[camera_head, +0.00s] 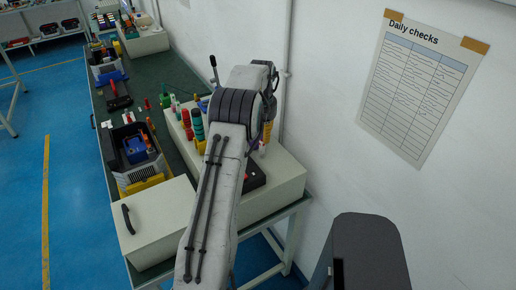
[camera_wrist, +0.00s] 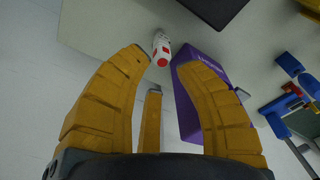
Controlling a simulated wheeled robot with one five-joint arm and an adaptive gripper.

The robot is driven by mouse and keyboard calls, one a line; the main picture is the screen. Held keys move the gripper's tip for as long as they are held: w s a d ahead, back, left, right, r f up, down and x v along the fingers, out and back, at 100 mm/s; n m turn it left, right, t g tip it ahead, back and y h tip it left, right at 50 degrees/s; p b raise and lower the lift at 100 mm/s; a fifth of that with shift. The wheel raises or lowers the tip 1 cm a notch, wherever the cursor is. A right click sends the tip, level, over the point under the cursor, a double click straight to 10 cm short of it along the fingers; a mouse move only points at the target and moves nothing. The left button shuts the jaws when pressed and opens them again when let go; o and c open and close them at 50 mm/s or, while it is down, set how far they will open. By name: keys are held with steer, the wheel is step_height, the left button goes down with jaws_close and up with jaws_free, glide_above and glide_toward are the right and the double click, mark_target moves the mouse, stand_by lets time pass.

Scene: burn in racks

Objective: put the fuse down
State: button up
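The fuse, a small white cylinder with red marks (camera_wrist: 161,48), shows in the wrist view just beyond and between my fingertips. My gripper (camera_wrist: 162,63) has yellow fingers spread apart, with a narrow gap visible on each side of the fuse. The fuse appears to be at the pale surface (camera_wrist: 112,22), beside a purple box (camera_wrist: 196,100) with lettering. Whether it stands or lies there I cannot tell. In the head view my arm hides most of the gripper, and the fuse is not clear there.
A grey bin (camera_head: 133,160) and a lidded pale box (camera_head: 158,215) stand further left. Blue parts (camera_wrist: 282,110) lie at the right of the wrist view. A wall (camera_head: 330,60) bounds the right.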

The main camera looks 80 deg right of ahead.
mark_target(262, 141)
steer(key=shift+w+d+f+p, duration=0.15)
steer(key=shift+f+p, duration=0.45)
steer(key=shift+f, duration=0.95)
steer(key=shift+s+d+f+p, duration=0.1)
steer(key=shift+d+f+p, duration=0.3)
steer(key=shift+f, duration=1.1)
steer(key=shift+a, duration=0.2)
steer(key=shift+c, duration=0.2)
jaws_close()
